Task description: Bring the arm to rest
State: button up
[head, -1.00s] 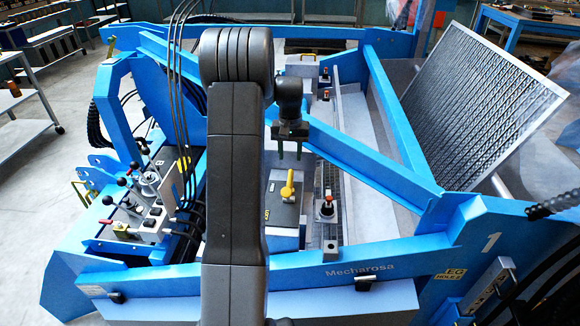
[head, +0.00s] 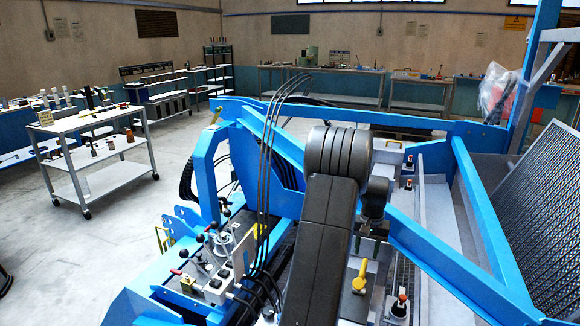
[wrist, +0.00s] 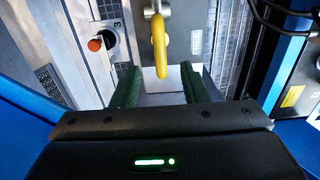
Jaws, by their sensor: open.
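My gripper (wrist: 159,72) shows in the wrist view with its two green fingers spread apart and nothing held between them. A yellow lever (wrist: 159,45) shows between the fingertips in that view; how far it stands from them is hard to tell. In the head view my dark grey arm rises over the blue machine frame, and the fingers are mostly hidden behind it. The yellow lever (head: 360,277) stands on a grey box below and in front of my wrist. It looks apart from the gripper.
Blue beams (head: 440,262) of the machine cross close to my arm. An orange-red knob (wrist: 95,44) stands left of the lever. A lever panel (head: 215,262) lies left of my arm, and a slanted mesh panel (head: 545,215) at right. Open floor (head: 120,240) lies left, beside a white cart (head: 90,125).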

aim_at(364, 266)
notch_tip(364, 266, down, 10)
jog(key=shift+r+p, duration=0.1)
jog(key=shift+p, duration=0.4)
jog(key=shift+r, duration=0.2)
